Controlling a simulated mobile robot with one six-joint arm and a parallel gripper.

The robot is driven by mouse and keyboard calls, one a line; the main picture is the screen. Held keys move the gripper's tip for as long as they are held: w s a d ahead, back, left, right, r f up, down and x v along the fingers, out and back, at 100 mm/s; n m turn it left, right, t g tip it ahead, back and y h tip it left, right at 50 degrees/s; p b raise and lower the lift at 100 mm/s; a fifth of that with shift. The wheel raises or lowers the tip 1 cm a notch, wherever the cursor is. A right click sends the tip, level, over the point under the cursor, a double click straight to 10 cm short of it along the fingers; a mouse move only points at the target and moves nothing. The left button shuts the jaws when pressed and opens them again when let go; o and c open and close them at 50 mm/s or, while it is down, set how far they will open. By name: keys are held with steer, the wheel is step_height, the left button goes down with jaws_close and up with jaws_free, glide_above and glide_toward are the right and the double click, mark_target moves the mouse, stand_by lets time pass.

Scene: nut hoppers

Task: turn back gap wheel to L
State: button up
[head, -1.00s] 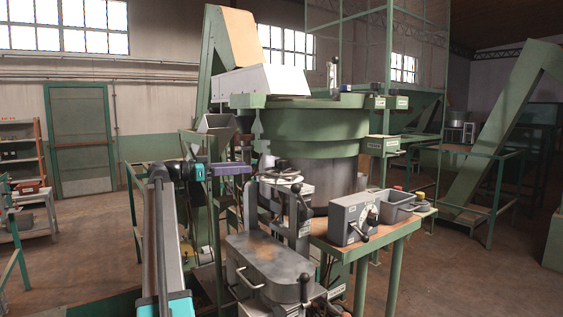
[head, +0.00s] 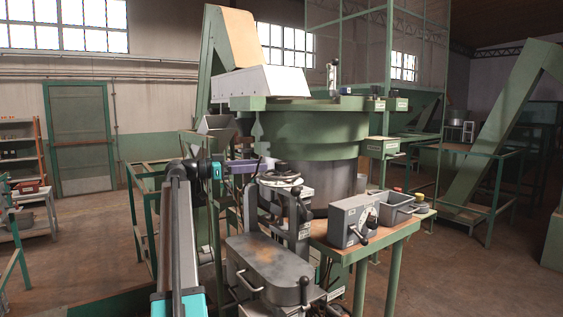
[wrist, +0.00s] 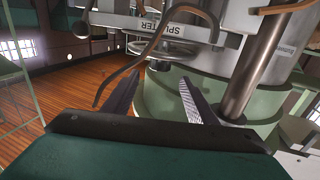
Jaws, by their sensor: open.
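The large green bowl (head: 315,130) stands just behind the wheel. A grey lidded box (head: 270,262) with handles is in front. A control box (head: 353,220) with a lever stands on a table at right. An upside-down splitter label (wrist: 181,30) shows in the wrist view.

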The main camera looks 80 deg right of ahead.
mark_target(278, 163)
steer(key=p+x, duration=0.3)
steer(key=x, duration=0.5)
steer(key=shift+s+r, duration=0.1)
steer(key=shift+r, duration=0.1)
steer(key=shift+s+d+f+p, duration=0.15)
steer(key=shift+s+d+p, duration=0.2)
steer(key=shift+s, duration=0.2)
steer(key=c, duration=1)
steer(key=shift+d, duration=0.15)
steer(key=shift+c, duration=0.3)
